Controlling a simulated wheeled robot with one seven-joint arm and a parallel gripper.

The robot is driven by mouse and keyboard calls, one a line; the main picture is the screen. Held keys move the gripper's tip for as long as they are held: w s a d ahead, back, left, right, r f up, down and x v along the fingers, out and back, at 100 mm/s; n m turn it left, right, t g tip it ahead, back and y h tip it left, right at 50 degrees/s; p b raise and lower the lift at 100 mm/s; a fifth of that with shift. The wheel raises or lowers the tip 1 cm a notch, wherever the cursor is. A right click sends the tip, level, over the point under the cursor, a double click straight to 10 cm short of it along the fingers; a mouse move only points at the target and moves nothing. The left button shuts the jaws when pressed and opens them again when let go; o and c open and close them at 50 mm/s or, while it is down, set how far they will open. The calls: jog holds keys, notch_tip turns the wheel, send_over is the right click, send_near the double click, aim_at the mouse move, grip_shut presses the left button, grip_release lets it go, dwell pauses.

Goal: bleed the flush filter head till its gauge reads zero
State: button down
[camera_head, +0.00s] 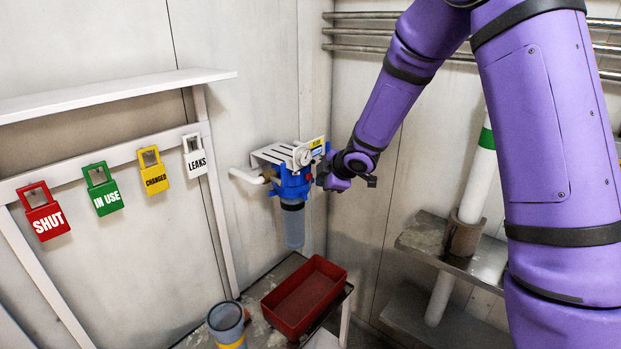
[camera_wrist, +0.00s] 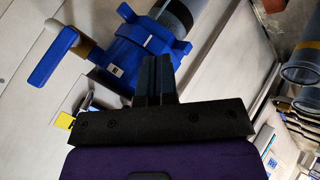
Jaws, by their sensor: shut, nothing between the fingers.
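The flush filter head (camera_head: 291,183) is blue, mounted under a white bracket (camera_head: 283,153) on the wall, with a grey translucent bowl (camera_head: 293,226) hanging below. A small round pale gauge (camera_head: 304,157) sits at the head's top; its reading is too small to make out. My gripper (camera_head: 323,179) is shut and empty at the right side of the head. In the wrist view the shut fingers (camera_wrist: 156,72) overlap the blue head (camera_wrist: 138,48); I cannot tell whether they touch it. A blue lever (camera_wrist: 54,56) sits on the pale pipe beside the head. No bleed part is clearly visible.
A red tray (camera_head: 303,296) and a grey cup with a yellow band (camera_head: 227,323) stand on the low bench below. Lock-shaped tags, including red SHUT (camera_head: 45,215), hang at left. Pipes (camera_head: 357,31) run along the right wall above a metal shelf (camera_head: 440,245).

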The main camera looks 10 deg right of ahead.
jog(key=shift+w+a, duration=0.1)
jog(key=shift+w, duration=0.05)
jog(key=shift+w+a, duration=0.1)
jog(key=shift+w, duration=0.1)
dwell(0.3)
jog(key=shift+w+a, duration=0.3)
jog(key=shift+w, duration=0.05)
dwell(0.8)
jog(key=shift+w+a+r, duration=0.15)
jog(key=shift+r, duration=0.1)
dwell(2.4)
jog(key=shift+s+d+f, duration=0.15)
jog(key=shift+s+d, duration=0.45)
jog(key=shift+s, duration=0.15)
jog(key=shift+s, duration=0.1)
jog(key=shift+s+d, duration=0.75)
jog(key=shift+s, duration=0.25)
jog(key=shift+s+d, duration=0.75)
jog(key=shift+s, duration=0.25)
